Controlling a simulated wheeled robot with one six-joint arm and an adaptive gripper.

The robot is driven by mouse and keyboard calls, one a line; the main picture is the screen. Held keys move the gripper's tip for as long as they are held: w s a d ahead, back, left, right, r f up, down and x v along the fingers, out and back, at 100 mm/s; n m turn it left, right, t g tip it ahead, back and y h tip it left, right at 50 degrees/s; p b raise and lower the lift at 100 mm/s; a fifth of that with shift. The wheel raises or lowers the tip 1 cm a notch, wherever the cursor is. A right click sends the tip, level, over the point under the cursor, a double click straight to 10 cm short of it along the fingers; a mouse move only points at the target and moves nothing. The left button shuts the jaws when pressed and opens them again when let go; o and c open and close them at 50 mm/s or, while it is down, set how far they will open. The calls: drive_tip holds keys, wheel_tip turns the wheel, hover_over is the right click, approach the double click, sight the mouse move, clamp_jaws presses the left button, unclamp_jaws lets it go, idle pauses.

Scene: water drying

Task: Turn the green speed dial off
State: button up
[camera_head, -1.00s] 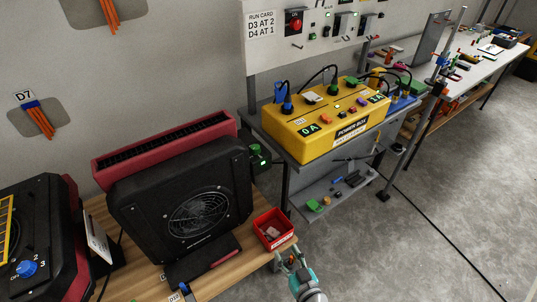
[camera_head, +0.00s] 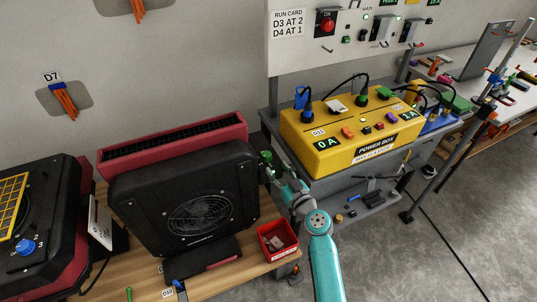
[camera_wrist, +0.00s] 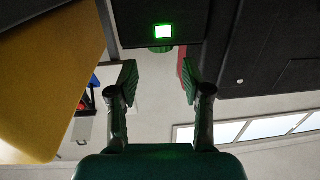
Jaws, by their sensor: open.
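The green speed dial (camera_head: 265,156) is on the right side of the large black and red dryer (camera_head: 190,190), partly hidden by my gripper in the head view. In the wrist view a dark green edge, likely the dial (camera_wrist: 160,49), shows under a lit green square (camera_wrist: 163,31) on a black face. My gripper (camera_wrist: 158,76) is open, with its two fingers apart below that green edge and nothing seen between them. In the head view my gripper (camera_head: 272,172) is close to the dial; contact cannot be told.
The yellow power box (camera_head: 345,140) stands close on the right and fills the left of the wrist view. A red bin (camera_head: 277,243) sits at the wooden bench's (camera_head: 215,283) right corner. Another dryer with a blue dial (camera_head: 26,247) is at the left.

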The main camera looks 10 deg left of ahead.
sight(269, 159)
drive_tip(key=x, duration=0.8)
drive_tip(key=shift+w+a, duration=0.1)
drive_tip(key=shift+a, duration=0.05)
drive_tip(key=c, duration=0.9)
